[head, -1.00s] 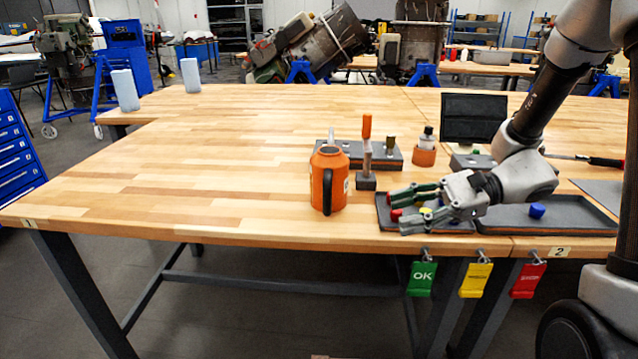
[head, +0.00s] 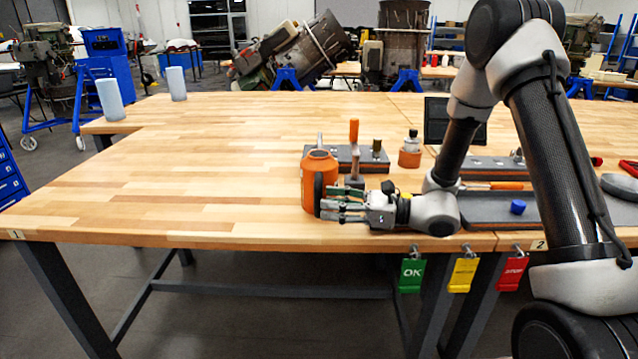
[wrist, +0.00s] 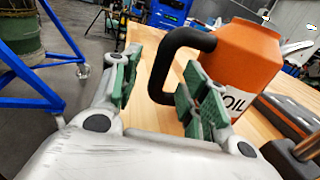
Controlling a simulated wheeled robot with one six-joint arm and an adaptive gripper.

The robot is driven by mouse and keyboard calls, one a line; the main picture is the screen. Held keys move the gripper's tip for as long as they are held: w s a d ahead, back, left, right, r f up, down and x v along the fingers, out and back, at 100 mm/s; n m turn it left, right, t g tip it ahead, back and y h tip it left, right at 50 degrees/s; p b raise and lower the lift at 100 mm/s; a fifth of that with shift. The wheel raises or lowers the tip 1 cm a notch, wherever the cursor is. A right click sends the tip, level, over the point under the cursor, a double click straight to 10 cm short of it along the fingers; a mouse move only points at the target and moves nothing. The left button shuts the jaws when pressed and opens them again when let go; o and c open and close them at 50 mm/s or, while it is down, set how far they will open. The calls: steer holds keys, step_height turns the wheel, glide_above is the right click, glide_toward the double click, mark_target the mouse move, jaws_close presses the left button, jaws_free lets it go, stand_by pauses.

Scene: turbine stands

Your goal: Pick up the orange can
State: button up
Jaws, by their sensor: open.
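The orange can (head: 311,183) stands upright on the wooden bench near its front edge. In the wrist view the can (wrist: 245,58) shows a white label reading OIL and a black handle (wrist: 163,62) on its near side. My gripper (head: 325,204) is at the can's right side in the head view, low over the bench. In the wrist view my gripper (wrist: 155,95) is open, with the lower part of the handle between its green-padded fingers. I cannot tell whether either finger touches the handle. The fingers partly hide the can's lower side.
A grey tool block (head: 372,163) and an orange-handled tool (head: 354,140) stand just behind the can. A grey tray (head: 490,210) with a blue cap (head: 517,207) lies to the right. The bench (head: 180,190) left of the can is clear.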

mark_target(318, 215)
steer(key=shift+x, duration=2)
steer(key=shift+w+r, duration=0.1)
steer(key=shift+r, duration=0.1)
jaws_close()
steer(key=shift+r, duration=0.1)
step_height(318, 215, up, 10)
steer(key=shift+f, duration=0.1)
